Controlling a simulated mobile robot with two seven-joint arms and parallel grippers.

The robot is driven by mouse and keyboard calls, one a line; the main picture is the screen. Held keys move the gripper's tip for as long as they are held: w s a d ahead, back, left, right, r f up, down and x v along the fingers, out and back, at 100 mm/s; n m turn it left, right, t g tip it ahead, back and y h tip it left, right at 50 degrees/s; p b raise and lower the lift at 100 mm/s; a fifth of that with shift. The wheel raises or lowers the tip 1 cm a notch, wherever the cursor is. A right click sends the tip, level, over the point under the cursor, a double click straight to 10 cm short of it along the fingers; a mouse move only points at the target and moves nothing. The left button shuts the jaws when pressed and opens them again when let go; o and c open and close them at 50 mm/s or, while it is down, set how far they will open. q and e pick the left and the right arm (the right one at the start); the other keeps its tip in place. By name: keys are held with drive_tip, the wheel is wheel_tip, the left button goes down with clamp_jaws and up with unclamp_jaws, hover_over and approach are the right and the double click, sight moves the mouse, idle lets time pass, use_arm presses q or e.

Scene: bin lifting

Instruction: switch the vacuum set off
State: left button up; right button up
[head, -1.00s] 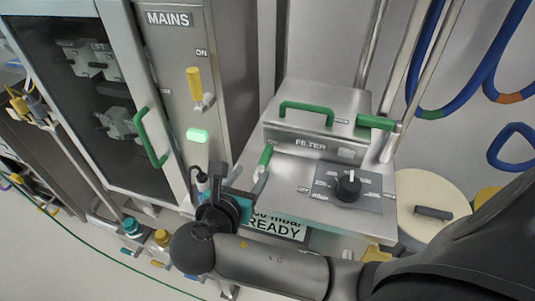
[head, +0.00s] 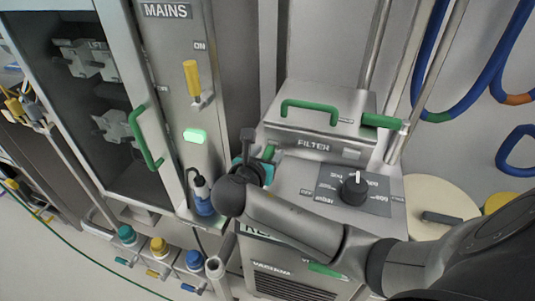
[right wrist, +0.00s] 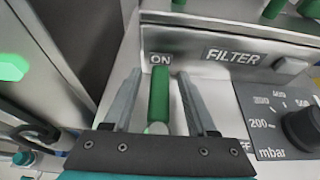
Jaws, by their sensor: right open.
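The vacuum set is the steel unit (head: 310,178) with a FILTER label and a dial. Its green switch lever (right wrist: 158,95) points up at the ON label (right wrist: 160,59) in the right wrist view; its tip (head: 269,151) also shows in the head view. An OFF label is partly hidden behind the right finger. My right gripper (right wrist: 158,82) is open, with one finger on each side of the lever and visible gaps between. In the head view my right gripper (head: 258,158) and wrist cover most of the lever. My left gripper is not in view.
The black mbar dial (head: 354,187) is right of the lever. A green-handled filter cover (head: 320,128) sits above. At left is the MAINS panel (head: 172,60) with a yellow lever (head: 192,78) and lit green lamp (head: 195,135). Blue hoses (head: 438,60) hang at right.

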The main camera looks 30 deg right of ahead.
drive_tip(key=shift+c, duration=0.3)
clamp_jaws()
idle(1.0)
